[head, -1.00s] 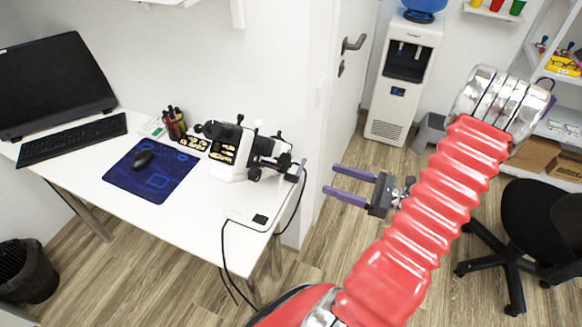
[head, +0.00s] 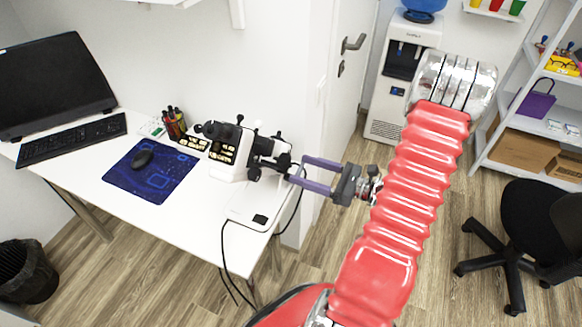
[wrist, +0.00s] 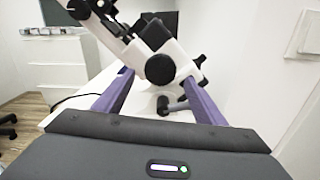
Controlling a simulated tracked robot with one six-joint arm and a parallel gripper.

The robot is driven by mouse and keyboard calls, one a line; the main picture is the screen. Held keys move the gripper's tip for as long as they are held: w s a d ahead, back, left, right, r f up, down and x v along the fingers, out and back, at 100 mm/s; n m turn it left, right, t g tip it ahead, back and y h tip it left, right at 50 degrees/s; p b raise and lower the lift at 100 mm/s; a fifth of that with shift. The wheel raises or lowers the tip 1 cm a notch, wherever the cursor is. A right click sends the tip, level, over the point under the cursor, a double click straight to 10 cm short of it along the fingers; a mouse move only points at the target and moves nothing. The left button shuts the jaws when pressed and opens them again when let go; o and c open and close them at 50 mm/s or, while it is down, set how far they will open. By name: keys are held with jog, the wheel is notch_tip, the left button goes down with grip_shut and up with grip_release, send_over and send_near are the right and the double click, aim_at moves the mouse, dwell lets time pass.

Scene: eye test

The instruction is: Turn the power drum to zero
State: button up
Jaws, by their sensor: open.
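A white and black optical instrument (head: 228,168) stands at the right end of the white desk. In the wrist view its white body (wrist: 184,62) is ahead of me, tilted. A large round black knob (wrist: 160,70), which looks like the power drum, faces me; any scale on it is too small to read. A small dark handle (wrist: 170,105) sits lower. My gripper (head: 297,170) is open and level, at the instrument's right end. In the wrist view its purple fingers (wrist: 157,78) lie either side of the knob and handle; I cannot tell whether they touch anything.
A black chair (head: 540,225) stands right; the floor between is clear.

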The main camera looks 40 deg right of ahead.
aim_at(287, 166)
jog(key=shift+x, duration=2.25)
jog(key=c, duration=1)
jog(key=shift+a, duration=0.3)
jog(key=shift+c, duration=0.4)
jog(key=shift+d, duration=0.15)
